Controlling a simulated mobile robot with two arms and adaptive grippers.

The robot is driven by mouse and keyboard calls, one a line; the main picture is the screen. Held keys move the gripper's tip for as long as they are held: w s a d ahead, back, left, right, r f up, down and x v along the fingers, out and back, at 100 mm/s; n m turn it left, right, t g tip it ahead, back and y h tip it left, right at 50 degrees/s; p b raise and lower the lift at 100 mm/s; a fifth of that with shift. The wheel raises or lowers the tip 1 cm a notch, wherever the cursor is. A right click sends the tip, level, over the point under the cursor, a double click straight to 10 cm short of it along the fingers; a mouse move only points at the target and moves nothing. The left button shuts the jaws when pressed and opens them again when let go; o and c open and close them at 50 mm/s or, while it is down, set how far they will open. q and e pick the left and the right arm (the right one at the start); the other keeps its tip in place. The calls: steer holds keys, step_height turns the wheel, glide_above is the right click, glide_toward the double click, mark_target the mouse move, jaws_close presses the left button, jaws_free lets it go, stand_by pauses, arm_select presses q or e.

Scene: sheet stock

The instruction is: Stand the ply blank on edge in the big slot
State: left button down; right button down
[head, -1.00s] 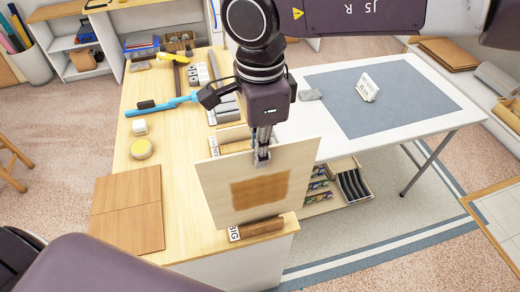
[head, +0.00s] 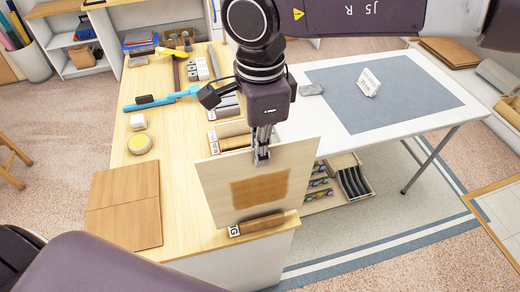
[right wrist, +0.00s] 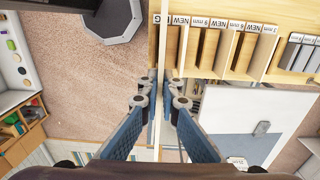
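The ply blank (head: 215,175) is a pale square board with a darker brown patch. My right gripper (head: 262,155) is shut on its top edge and holds it upright. The right wrist view shows the blank edge-on (right wrist: 158,90) between the fingers (right wrist: 158,102). My left gripper is not in view.
Other labelled slots (right wrist: 228,50) run along the bench beside the big one. Brown panels (head: 125,205), a yellow tape roll (head: 139,144) and a blue tool (head: 160,100) lie on the bench (head: 185,170). A white table (head: 440,115) with a grey mat stands at the right.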

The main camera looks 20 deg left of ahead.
steer(key=shift+f+b, duration=0.7)
steer(key=shift+f, duration=0.1)
steer(key=c, duration=2.1)
jaws_free()
steer(key=shift+r, duration=0.1)
steer(key=shift+r+p, duration=2.3)
steer(key=shift+r, duration=1.65)
steer(key=shift+f, duration=0.1)
